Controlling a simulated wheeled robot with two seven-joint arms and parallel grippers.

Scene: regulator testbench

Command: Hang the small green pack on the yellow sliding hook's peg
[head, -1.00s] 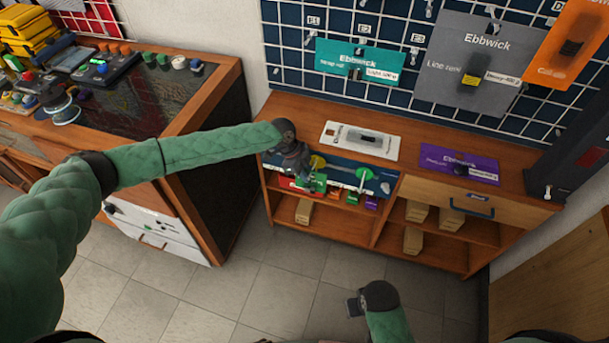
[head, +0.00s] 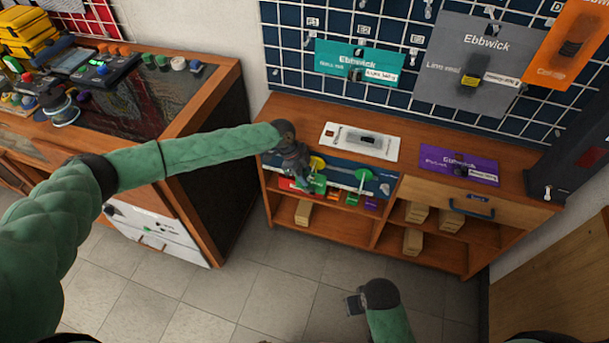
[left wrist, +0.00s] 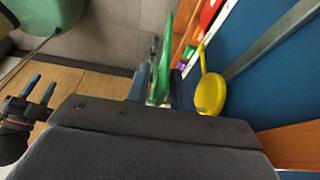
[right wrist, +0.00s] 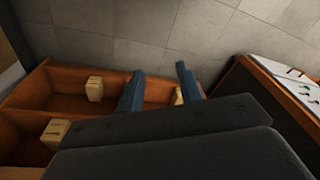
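My left gripper (head: 303,184) is at the front of the low cabinet, beside the yellow sliding hook (head: 317,163). In the left wrist view, the small green pack (left wrist: 163,72) is seen nearly edge-on between the left fingers, which are shut on it. The pack also shows in the head view (head: 319,183), just below the yellow hook. In the left wrist view the yellow hook's round disc (left wrist: 210,94) is right of the pack, with a visible gap. Whether the peg lines up with the pack's hole is hidden. My right gripper (right wrist: 160,88) is open and empty.
A green sliding hook (head: 363,175) shares the blue rail, to the right. Small coloured packs (head: 352,199) sit below the rail. A white pack (head: 360,141) and a purple pack (head: 458,166) lie on the cabinet top. The floor in front is clear.

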